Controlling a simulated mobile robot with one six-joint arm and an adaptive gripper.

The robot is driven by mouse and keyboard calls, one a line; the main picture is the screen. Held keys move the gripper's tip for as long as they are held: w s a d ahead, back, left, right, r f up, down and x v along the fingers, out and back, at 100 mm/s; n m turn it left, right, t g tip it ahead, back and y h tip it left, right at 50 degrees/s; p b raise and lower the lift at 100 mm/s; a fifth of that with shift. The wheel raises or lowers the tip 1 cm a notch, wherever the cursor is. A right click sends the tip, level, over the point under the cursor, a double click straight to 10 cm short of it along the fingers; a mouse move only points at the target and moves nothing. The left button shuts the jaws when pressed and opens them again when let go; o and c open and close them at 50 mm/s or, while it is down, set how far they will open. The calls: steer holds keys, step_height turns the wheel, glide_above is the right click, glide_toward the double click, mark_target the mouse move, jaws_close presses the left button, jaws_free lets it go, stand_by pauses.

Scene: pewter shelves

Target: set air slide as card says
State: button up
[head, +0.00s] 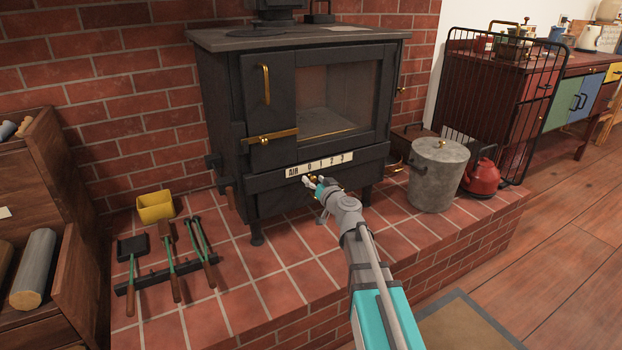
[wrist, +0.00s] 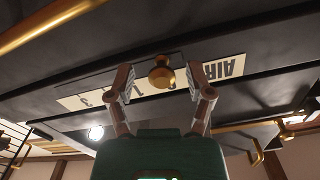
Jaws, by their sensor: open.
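The black stove (head: 230,110) carries a cream scale plate (head: 318,163) marked AIR with numbers, below its glass door. In the wrist view the plate (wrist: 72,102) appears upside down. A brass air slide knob (wrist: 161,72) stands in front of it, toward the low-number end; its exact mark is unclear. My gripper (head: 314,182) is at the stove's front, just below the plate. In the wrist view my open gripper (wrist: 160,80) has one finger on each side of the knob, with gaps visible. A pale flat piece (head: 348,29) lies on the stove top; no writing is readable.
A grey lidded bin (head: 437,174) and a red kettle (head: 480,171) stand right of the stove. Hearth tools (head: 170,265) and a yellow container (head: 155,207) lie on the left. A black wire guard (head: 530,100) stands at the right. Hearth tiles before the stove are clear.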

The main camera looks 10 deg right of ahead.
steer(key=shift+w+a, duration=0.1)
jaws_close()
stand_by(0.4)
steer(key=shift+w, duration=0.1)
